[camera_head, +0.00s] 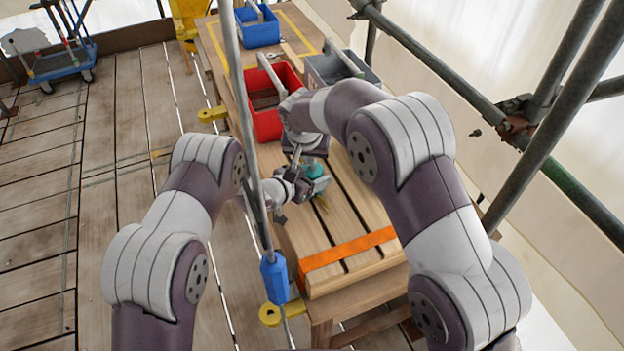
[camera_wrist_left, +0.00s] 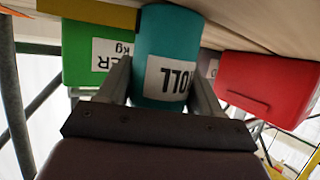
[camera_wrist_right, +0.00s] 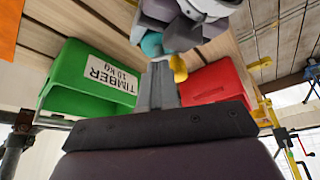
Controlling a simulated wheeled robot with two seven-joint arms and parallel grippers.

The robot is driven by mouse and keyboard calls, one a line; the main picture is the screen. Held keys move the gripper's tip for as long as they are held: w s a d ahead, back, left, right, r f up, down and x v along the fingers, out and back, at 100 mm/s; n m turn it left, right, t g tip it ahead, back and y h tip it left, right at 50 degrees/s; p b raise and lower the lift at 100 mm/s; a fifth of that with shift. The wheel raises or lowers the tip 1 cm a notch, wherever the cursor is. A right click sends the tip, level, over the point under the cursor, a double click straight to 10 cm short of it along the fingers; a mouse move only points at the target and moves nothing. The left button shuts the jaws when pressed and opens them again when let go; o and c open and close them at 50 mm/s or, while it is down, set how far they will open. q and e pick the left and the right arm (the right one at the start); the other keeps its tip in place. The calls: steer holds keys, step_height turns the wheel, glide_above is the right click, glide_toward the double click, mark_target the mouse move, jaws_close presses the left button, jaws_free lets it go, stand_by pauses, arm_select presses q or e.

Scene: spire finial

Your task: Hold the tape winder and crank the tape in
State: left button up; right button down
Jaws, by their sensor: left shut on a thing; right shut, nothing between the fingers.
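The tape winder is a teal drum (camera_wrist_left: 165,50) with a white label, between the fingers of my left gripper (camera_wrist_left: 165,85) in the left wrist view. In the head view the teal winder (camera_head: 314,171) is held above the slatted wooden bench, partly hidden by my grippers. My left gripper (camera_head: 303,188) is shut on it. My right gripper (camera_wrist_right: 160,72) is shut and empty. A yellow knob (camera_wrist_right: 178,68), which looks like the crank handle, is just right of its fingertips; I cannot tell whether they touch. A bit of teal (camera_wrist_right: 151,43) shows above them.
A red bin (camera_head: 265,118), a grey bin (camera_head: 318,72) and a blue bin (camera_head: 258,35) stand farther along the bench. A green timber bin (camera_wrist_right: 70,80) shows in the right wrist view. An orange strap (camera_head: 348,250) crosses the near slats. A scaffold pole (camera_head: 240,110) rises left of the bench.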

stand_by(0.3)
steer(key=shift+s+f, duration=0.2)
steer(key=shift+f, duration=0.75)
steer(key=shift+s+f, duration=0.15)
steer(key=shift+f, duration=0.75)
steer(key=shift+w, duration=0.25)
step_height(320, 180, up, 8)
glide_above(310, 175)
steer(key=s, duration=0.2)
steer(key=shift+w+a+f, duration=0.15)
steer(key=shift+w+a, duration=0.05)
steer(key=shift+w, duration=0.05)
